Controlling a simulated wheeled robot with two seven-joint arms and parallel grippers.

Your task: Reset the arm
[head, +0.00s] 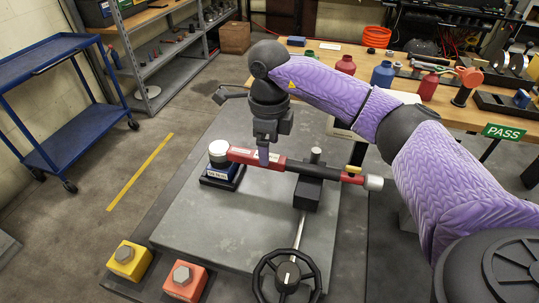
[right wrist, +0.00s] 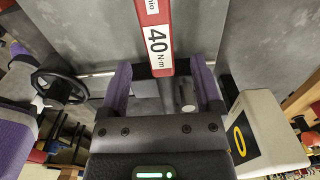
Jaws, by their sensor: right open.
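A red and black bar (head: 260,158) lies across the grey bench plate (head: 215,225). Its left end is at a white-capped cylinder (head: 219,150) on a dark base, and its right part passes a black block (head: 308,190) with an upright pin. My right gripper (head: 264,155) points down at the red part of the bar. In the right wrist view the open fingers (right wrist: 162,88) stand either side of the bar's line, and the red bar (right wrist: 157,40) shows a "40 N·m" label. I cannot tell whether they touch it. My left gripper is not in view.
A black handwheel (head: 287,277) stands at the front of the plate. A yellow block (head: 129,261) and an orange block (head: 185,281) with hex tops sit at front left. A wooden bench (head: 450,110) with bottles and tools is behind; a blue cart (head: 60,110) stands left.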

